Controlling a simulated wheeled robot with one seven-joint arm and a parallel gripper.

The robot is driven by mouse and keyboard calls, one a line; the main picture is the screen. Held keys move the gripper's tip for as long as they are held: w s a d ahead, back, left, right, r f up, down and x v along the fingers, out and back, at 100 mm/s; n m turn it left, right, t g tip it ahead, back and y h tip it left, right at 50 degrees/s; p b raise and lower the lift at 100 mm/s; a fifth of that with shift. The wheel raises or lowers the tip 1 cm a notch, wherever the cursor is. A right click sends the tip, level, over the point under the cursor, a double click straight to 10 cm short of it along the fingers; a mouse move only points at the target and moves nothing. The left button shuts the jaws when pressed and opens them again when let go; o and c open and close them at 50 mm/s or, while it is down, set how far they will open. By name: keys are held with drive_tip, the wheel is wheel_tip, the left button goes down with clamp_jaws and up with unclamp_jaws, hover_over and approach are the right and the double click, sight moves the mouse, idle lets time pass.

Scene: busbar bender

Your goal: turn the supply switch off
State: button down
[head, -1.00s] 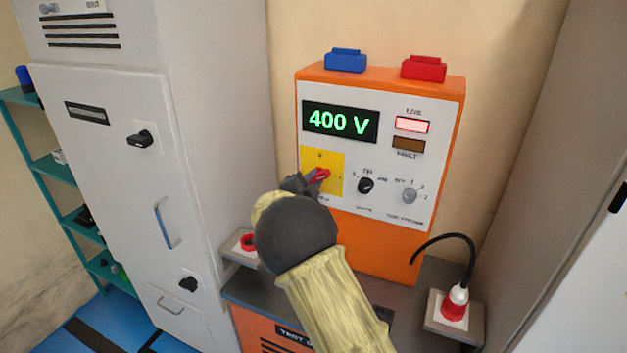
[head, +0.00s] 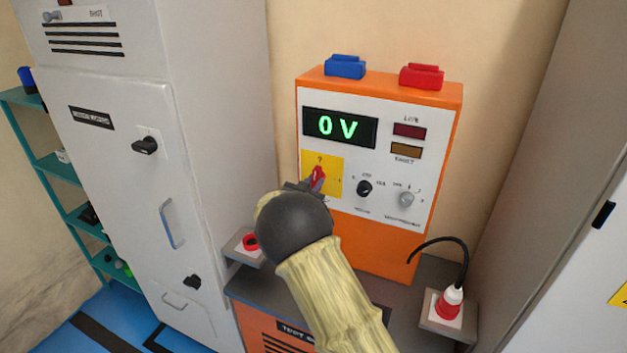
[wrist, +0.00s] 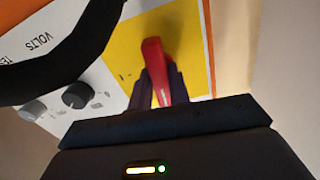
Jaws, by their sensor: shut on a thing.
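The supply switch is a red handle (head: 318,178) on a yellow plate (head: 335,178) at the left of the orange test set's white panel. In the head view the handle now stands nearly upright. My gripper (head: 308,187) is at the switch, partly hidden behind my own wrist. In the wrist view my gripper (wrist: 158,92) has its dark fingers on both sides of the red handle (wrist: 153,55), shut on it. The display (head: 340,128) reads 0 V. The live lamp (head: 409,131) is dark red and unlit.
Two smaller knobs, one black (head: 364,188) and one grey (head: 406,199), sit right of the switch. A grey cabinet (head: 140,200) stands close on the left.

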drive_tip(key=shift+f+n, duration=0.1)
drive_tip(key=shift+n, duration=0.5)
drive_tip(key=c, duration=1.3)
unclamp_jaws()
drive_tip(key=b+v, duration=0.4)
drive_tip(key=v, duration=1.3)
drive_tip(key=shift+s+a, duration=0.1)
drive_tip(key=shift+s, duration=0.15)
drive_tip(key=shift+w, duration=0.1)
